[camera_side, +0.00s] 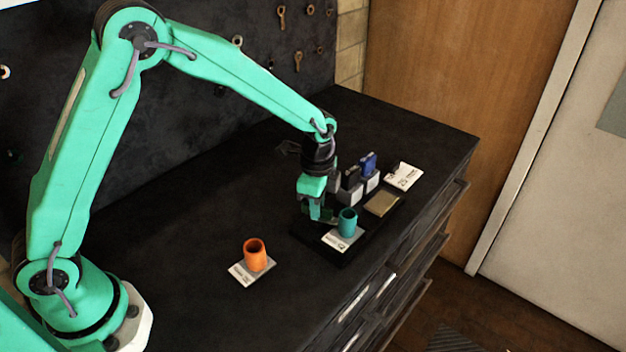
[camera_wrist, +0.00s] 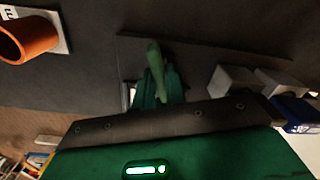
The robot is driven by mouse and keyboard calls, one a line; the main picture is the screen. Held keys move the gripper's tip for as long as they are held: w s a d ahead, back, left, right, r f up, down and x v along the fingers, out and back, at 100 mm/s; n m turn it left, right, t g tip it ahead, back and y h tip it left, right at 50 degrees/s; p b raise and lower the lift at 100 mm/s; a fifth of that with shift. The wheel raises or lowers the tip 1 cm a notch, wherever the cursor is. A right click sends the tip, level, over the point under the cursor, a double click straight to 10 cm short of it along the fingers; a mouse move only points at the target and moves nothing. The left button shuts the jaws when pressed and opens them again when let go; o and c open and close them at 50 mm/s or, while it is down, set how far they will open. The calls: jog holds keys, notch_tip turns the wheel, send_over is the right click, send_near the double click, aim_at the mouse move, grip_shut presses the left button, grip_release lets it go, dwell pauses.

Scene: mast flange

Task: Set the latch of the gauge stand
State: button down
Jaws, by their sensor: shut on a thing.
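A slim green lever, apparently the latch, shows in the wrist view (camera_wrist: 154,56), its rounded end sticking out from between my fingers. My gripper (camera_side: 319,215) is low over the left part of a black base (camera_side: 345,259) and is shut on this lever. In the side view the lever is mostly hidden by the gripper and a teal cup (camera_side: 347,222). The cup stands upright on a white card just right of my fingers; I cannot tell whether they touch. Two pale grey blocks, with a black piece (camera_side: 351,177) and a blue piece (camera_side: 368,164), stand behind.
An orange cup (camera_side: 255,254) stands on a white card at the front left and also shows in the wrist view (camera_wrist: 28,40). A brass-coloured plate (camera_side: 382,204) lies right of the teal cup. A printed card (camera_side: 403,176) lies farther right. The left bench is clear.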

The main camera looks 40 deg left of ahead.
jog(key=shift+m, duration=2)
jog(key=c, duration=1.4)
grip_release()
jog(key=shift+c, duration=0.2)
jog(key=shift+r, duration=3.95)
